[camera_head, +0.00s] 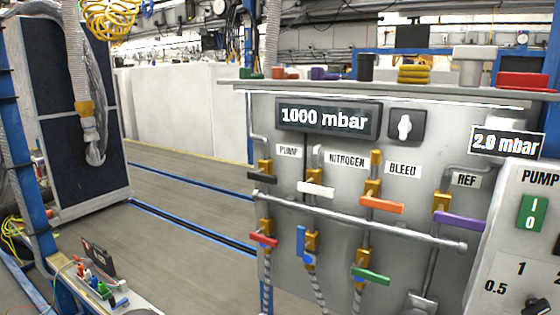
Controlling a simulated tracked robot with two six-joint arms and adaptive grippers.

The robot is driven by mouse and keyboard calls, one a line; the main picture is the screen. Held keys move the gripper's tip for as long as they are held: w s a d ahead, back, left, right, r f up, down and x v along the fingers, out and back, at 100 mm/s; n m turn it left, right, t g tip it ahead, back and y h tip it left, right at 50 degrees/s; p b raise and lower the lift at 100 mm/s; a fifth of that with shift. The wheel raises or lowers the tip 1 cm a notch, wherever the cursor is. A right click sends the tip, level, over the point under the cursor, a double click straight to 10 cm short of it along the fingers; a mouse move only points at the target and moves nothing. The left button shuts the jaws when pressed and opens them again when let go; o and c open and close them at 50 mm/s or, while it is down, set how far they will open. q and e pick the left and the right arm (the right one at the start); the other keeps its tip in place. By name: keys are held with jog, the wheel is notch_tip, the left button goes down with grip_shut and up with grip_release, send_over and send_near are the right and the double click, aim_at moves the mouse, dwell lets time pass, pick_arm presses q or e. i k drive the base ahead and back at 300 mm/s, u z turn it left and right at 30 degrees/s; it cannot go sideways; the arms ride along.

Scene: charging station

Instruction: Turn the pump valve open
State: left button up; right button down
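The grey valve panel (330,144) stands on the right side of the head view. The PUMP label (289,151) is at its upper left. Just left of and below the label is a brass valve (266,167) on a thin grey pipe, with a short black handle (254,177) lying roughly crosswise to the pipe. The panel display (326,119) reads 1000 mbar. Neither of my grippers shows in this view.
Other valves have white (316,188), orange (382,205), purple (460,221), red (263,240), blue (301,243) and green (370,277) handles. A horizontal grey bar (350,221) crosses in front. A pump control box (525,245) stands right. Floor (180,190) is open left.

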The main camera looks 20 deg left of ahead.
aim_at(257, 176)
jog(key=z, duration=1.1)
jog(key=k, duration=1.15)
jog(key=u, duration=1.25)
jog(key=i, duration=1)
